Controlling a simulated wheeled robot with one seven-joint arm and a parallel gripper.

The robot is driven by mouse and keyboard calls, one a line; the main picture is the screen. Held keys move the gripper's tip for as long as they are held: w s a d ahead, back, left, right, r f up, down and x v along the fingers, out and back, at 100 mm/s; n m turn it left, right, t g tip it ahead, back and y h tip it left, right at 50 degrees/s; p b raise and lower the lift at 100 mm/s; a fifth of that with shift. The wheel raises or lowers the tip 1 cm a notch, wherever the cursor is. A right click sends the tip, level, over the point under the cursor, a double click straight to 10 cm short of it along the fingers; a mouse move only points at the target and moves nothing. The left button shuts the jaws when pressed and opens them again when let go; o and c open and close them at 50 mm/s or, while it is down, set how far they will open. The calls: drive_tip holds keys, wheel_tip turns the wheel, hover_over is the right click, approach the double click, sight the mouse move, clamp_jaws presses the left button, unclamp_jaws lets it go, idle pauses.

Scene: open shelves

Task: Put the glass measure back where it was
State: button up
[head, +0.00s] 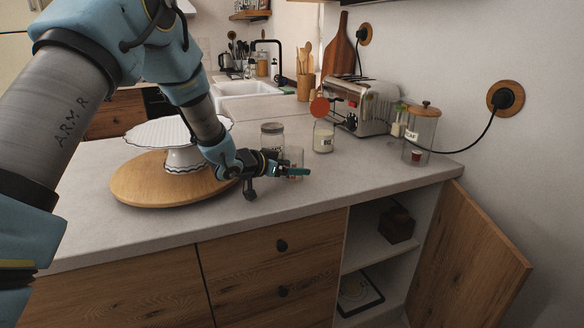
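A small clear glass with faint reddish marks, likely the glass measure (295,156), stands upright at my gripper on the grey counter. My gripper (291,172) reaches in from the left, low over the counter, with a finger across the front of the glass. The finger hides the lower part of the glass. I cannot tell whether the fingers touch it or whether its base rests on the counter.
A lidded jar (272,137) stands close behind my gripper. A white cake stand (165,133) on a round wooden board (135,190) is at left. A bottle (323,137), toaster (360,103) and canister (420,135) stand right. Below, an open cabinet door (470,260) exposes shelves (370,250).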

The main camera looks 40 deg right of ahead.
drive_tip(key=shift+o, duration=0.6)
drive_tip(key=shift+r, duration=0.1)
drive_tip(key=shift+a+r, duration=0.1)
drive_tip(key=b+v, duration=0.2)
drive_tip(key=v, duration=1)
